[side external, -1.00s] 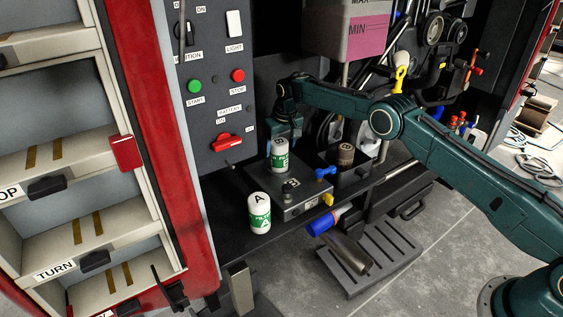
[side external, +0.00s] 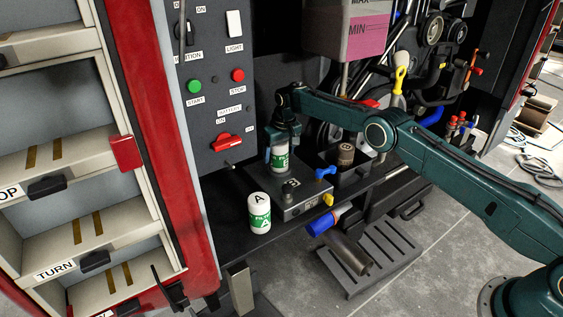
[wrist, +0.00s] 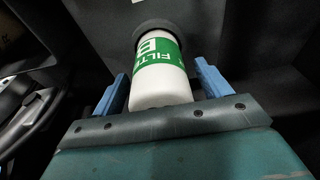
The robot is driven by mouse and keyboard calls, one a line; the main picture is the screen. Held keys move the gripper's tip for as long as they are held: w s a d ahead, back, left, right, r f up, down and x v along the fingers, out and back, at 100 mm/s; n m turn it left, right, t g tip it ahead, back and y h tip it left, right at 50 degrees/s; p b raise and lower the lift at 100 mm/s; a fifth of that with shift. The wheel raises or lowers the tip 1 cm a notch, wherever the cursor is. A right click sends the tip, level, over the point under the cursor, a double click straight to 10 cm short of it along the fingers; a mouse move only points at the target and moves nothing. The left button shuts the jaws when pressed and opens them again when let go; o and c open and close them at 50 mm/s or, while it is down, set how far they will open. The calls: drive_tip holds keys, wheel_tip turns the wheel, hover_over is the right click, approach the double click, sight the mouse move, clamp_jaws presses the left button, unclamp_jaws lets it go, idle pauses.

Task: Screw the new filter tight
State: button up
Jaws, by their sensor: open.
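The filter marked B, white with a green band (side external: 280,158), stands upright on the grey filter block (side external: 297,208). It also shows in the wrist view (wrist: 160,75), between my two blue fingers. My gripper (wrist: 163,90) is open around this filter, with a gap on each side. In the side view my gripper (side external: 281,150) points down over the filter from above and hides its top. A second white and green filter marked A (side external: 259,213) stands upright on the dark shelf, in front and to the left of the block.
A brown cylinder (side external: 345,153) sits in a dark holder to the right. A blue tap (side external: 325,173) and a yellow part (side external: 328,199) stick out by the block. A control panel with a red handle (side external: 227,142) rises behind left.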

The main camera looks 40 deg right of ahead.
drive_tip(key=c, duration=1.2)
drive_tip(key=shift+m+h, duration=0.3)
drive_tip(key=shift+m, duration=1.1)
drive_tip(key=o, duration=1.7)
drive_tip(key=shift+c, duration=0.2)
drive_tip(key=shift+r, duration=0.15)
drive_tip(key=shift+s+a+r, duration=0.1)
drive_tip(key=shift+s+r, duration=0.1)
drive_tip(key=shift+r, duration=0.75)
drive_tip(key=shift+s+r, duration=0.15)
drive_tip(key=shift+r, duration=0.75)
drive_tip(key=shift+s+a+r, duration=0.1)
drive_tip(key=shift+s+r, duration=0.1)
drive_tip(key=shift+r, duration=0.75)
drive_tip(key=shift+d, duration=0.1)
